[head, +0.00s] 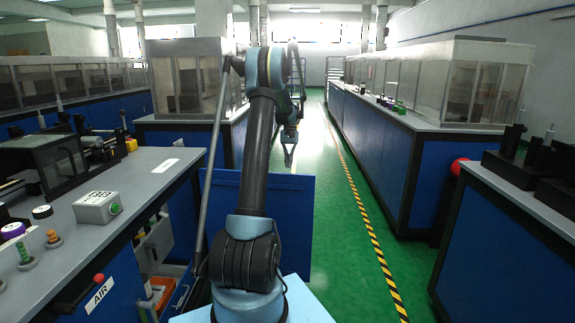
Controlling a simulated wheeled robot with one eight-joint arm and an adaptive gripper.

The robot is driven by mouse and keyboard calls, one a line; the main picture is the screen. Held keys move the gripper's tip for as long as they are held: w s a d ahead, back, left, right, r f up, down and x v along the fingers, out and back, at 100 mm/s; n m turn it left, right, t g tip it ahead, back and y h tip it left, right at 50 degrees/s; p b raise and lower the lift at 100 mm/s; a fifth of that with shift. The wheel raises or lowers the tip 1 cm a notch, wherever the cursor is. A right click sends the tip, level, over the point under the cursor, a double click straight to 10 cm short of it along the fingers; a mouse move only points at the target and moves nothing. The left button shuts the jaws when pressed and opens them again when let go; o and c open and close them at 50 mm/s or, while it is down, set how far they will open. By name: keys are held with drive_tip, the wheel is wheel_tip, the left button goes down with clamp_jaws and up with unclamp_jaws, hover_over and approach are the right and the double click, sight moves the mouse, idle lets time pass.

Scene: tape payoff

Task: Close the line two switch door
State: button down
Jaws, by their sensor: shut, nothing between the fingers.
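A blue door panel (293,225) stands open from the left bench (140,185), sticking out into the aisle. No line number is readable on the door. My gripper (289,158) is shut and empty. In the picture it shows just above the door's top edge, apart from the bench; how far it is from the door in depth I cannot tell.
The bench top holds a grey box with a green button (97,207) and several knobs. An AIR label and a red-knobbed lever (78,293) are on its front edge. Blue benches (385,150) line the right. The green aisle floor (345,240) with striped tape is clear right of the door.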

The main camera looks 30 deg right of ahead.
sight(287, 179)
drive_tip(key=shift+s+a+f, duration=0.55)
drive_tip(key=shift+s+f, duration=0.2)
drive_tip(key=shift+f, duration=0.35)
drive_tip(key=shift+s+a+f, duration=0.6)
drive_tip(key=shift+s+f, duration=0.2)
drive_tip(key=shift+f, duration=0.35)
drive_tip(key=shift+s+a+f, duration=0.55)
drive_tip(key=shift+s+f, duration=0.2)
drive_tip(key=shift+f, duration=0.35)
